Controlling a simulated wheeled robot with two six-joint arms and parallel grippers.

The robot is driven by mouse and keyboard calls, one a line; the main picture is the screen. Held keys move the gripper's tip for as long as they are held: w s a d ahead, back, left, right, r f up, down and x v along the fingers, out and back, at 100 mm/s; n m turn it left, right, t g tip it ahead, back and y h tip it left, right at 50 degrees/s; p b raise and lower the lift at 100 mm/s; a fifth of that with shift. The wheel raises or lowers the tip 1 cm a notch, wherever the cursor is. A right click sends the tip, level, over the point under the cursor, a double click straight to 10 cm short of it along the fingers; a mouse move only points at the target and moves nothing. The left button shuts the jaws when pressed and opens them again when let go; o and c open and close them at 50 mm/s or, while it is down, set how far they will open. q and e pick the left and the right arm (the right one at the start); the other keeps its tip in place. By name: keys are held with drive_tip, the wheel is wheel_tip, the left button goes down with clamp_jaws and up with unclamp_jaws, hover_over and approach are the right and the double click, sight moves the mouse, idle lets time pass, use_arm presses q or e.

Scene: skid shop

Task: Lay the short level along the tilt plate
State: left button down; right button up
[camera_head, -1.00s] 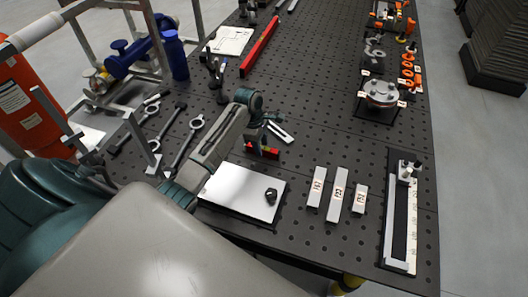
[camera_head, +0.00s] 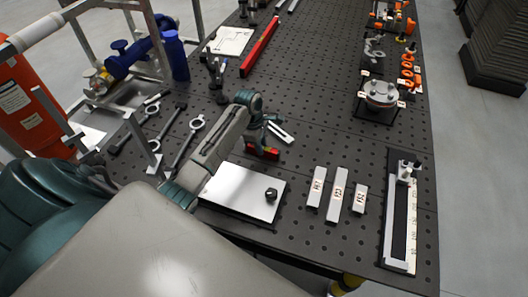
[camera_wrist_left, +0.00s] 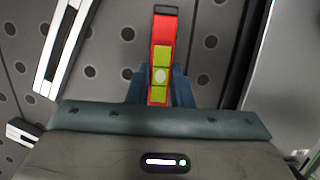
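The short level (camera_head: 264,152) is red with yellow-green vial faces. It is just beyond the back edge of the tilt plate in the head view. My left gripper (camera_head: 257,143) points down over it. In the left wrist view the level (camera_wrist_left: 161,65) lies between the blue fingers of the gripper (camera_wrist_left: 161,92), which appear closed against its sides. The tilt plate (camera_head: 235,187) is a white flat plate with a black knob (camera_head: 271,194) near its right corner. A pale surface at the right of the wrist view seems to be this plate. My right gripper is out of view.
A ruler fixture (camera_head: 401,222) lies farther right. A slotted metal strip (camera_head: 281,132) is close beyond the gripper. Wrenches (camera_head: 188,140) lie to the left. A long red level (camera_head: 260,46) is farther back.

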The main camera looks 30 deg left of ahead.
sight(264, 148)
use_arm(q)
drive_tip(key=shift+r, duration=3)
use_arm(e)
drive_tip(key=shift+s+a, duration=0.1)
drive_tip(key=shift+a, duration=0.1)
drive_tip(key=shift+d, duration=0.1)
